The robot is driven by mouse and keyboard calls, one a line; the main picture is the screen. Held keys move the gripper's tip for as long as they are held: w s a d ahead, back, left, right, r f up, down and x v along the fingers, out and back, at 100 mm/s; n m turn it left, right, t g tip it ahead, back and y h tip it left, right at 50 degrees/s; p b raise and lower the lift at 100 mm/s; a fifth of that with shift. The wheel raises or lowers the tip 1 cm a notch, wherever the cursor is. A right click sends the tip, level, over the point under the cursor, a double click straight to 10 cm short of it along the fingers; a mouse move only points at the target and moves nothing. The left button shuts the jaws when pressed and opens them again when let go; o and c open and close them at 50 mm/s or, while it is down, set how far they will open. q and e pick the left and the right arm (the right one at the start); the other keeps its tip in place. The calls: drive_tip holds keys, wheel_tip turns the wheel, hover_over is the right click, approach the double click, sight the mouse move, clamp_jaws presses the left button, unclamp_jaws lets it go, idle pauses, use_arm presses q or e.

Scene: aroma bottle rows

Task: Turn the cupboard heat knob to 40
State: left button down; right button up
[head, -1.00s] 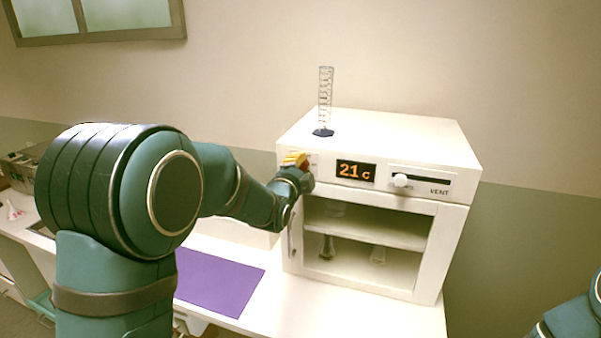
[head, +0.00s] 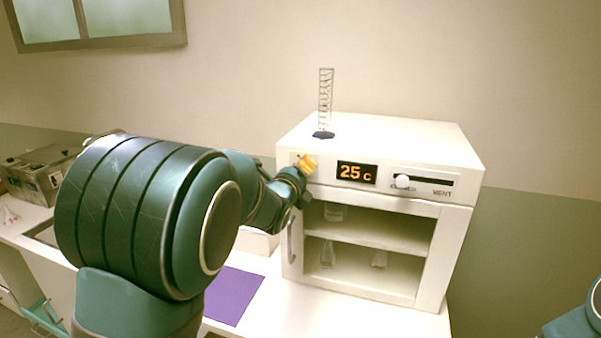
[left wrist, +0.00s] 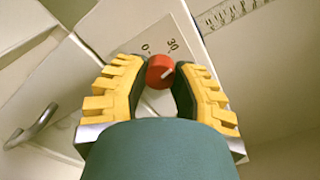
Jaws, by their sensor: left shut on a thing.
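The white cupboard (head: 375,263) stands on the bench with its orange display (head: 357,173) reading 25 c. The red heat knob (left wrist: 160,71) shows in the left wrist view, with a pale pointer line and a dial plate marked 0 and 30 beside it. My left gripper (left wrist: 166,82) has its yellow-padded fingers closed on both sides of the knob. In the head view the left gripper (head: 308,164) is at the upper left of the cupboard's front and hides the knob. Only a part of my right arm shows at the lower right; its gripper is out of view.
A vent slider with a white handle (head: 402,181) is right of the display. A clear graduated cylinder (head: 325,103) stands on the cupboard top. Glassware stands on the shelves inside. A purple mat (head: 232,295) lies on the bench at left of the cupboard.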

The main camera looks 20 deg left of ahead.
use_arm(q)
drive_tip(key=m+b, duration=0.4)
drive_tip(key=m, duration=0.4)
drive_tip(key=shift+m, duration=0.4)
drive_tip(key=shift+r, duration=0.1)
drive_tip(key=c, duration=0.7)
unclamp_jaws()
drive_tip(key=shift+s, duration=0.15)
drive_tip(key=s, duration=1.1)
drive_tip(key=shift+s+a, duration=0.2)
drive_tip(key=shift+s, duration=0.15)
